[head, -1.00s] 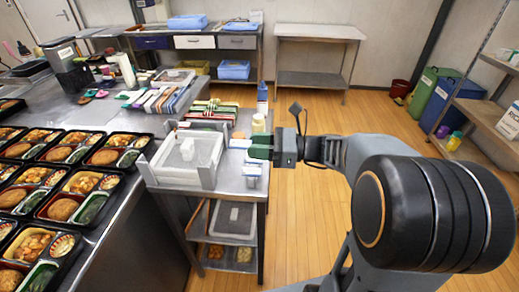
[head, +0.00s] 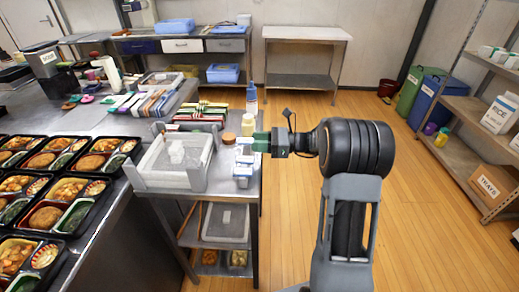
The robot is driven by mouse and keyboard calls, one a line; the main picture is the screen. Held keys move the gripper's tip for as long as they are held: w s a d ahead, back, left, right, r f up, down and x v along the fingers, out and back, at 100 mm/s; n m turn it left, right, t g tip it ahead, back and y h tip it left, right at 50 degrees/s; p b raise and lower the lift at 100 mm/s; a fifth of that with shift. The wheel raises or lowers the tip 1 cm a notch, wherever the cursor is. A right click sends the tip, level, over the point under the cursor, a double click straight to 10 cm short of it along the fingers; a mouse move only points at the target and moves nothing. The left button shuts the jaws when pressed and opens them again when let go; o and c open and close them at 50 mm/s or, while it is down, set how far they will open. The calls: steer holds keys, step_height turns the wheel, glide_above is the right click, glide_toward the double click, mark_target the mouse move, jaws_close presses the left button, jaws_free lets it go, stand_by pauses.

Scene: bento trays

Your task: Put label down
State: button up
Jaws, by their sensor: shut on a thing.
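My gripper (head: 258,143) is above the right end of the small steel trolley (head: 239,192), with its green fingers pointing left. It is shut on a thin pale piece at its fingertips, the label (head: 243,148), which is small and hard to make out. White and blue small items (head: 242,172) stand on the trolley just below the fingers. I cannot tell whether the label touches them.
A white-walled bin with a translucent lid (head: 172,160) fills the trolley's left. A brown-capped jar (head: 229,138), a pale bottle (head: 248,124) and a blue bottle (head: 251,100) stand behind. Filled bento trays (head: 75,188) cover the left counter.

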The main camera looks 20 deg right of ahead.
steer(key=shift+w+f, duration=0.1)
steer(key=shift+f, duration=1.4)
steer(key=shift+f, duration=0.1)
steer(key=shift+f, duration=0.15)
steer(key=o, duration=0.9)
steer(key=shift+b, duration=0.3)
